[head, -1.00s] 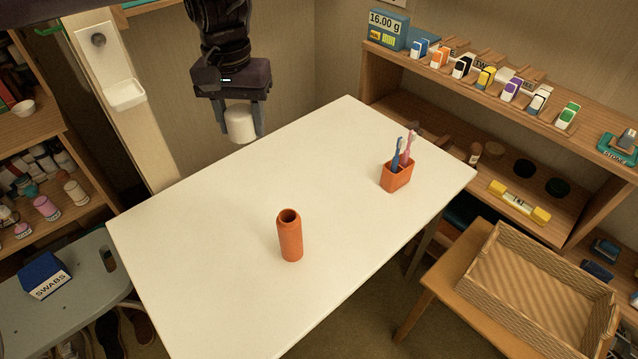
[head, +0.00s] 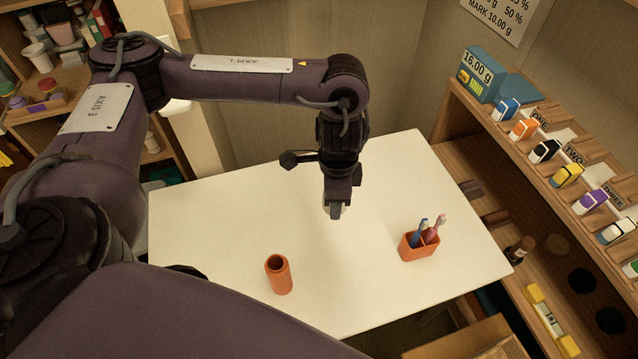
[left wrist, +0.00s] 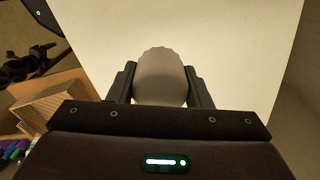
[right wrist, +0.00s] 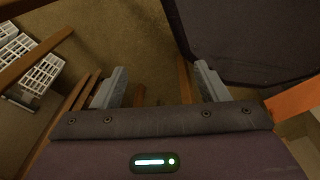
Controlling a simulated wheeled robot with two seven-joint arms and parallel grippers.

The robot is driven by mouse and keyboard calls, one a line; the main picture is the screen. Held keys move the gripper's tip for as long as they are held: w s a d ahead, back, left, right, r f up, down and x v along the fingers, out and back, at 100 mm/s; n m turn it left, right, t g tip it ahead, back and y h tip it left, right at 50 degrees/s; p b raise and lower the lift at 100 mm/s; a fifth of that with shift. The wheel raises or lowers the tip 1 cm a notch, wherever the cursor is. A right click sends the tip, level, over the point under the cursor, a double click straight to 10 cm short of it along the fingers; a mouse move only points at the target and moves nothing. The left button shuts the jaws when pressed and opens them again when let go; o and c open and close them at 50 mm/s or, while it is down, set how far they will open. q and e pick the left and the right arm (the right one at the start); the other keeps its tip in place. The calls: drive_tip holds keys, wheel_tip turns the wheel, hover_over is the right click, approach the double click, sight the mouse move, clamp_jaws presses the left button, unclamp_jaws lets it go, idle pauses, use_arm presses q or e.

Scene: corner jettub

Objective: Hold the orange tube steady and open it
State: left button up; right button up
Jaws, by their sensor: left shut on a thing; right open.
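The orange tube (head: 279,275) stands upright on the white table (head: 220,235). Its top is open, with a dark hole showing and no cap on it. My left gripper (head: 337,207) is above the table, to the right of and behind the tube and apart from it. It is shut on a white cap, which shows between both fingers in the left wrist view (left wrist: 160,78); in the head view the gripper mostly hides it. My right gripper (right wrist: 161,72) shows only in the right wrist view, open and empty above the floor.
An orange cup with two toothbrushes (head: 419,243) stands on the table's right part. My left arm covers much of the head view's left. The table between tube and cup is clear.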

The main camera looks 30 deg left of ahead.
use_arm(q)
drive_tip(key=s+a+m+p, duration=0.3)
drive_tip(key=s+a, duration=0.2)
drive_tip(key=m, duration=0.2)
hover_over(287, 249)
wheel_tip(287, 249, down, 14)
drive_tip(key=shift+d+f+b, duration=0.1)
drive_tip(key=shift+f+b, duration=0.05)
drive_tip(key=shift+b, duration=0.15)
wheel_tip(287, 249, down, 4)
drive_tip(key=shift+f, duration=0.1)
use_arm(e)
drive_tip(key=r, duration=0.2)
drive_tip(key=s+a+r, duration=0.1)
drive_tip(key=r, duration=0.1)
drive_tip(key=shift+a, duration=0.1)
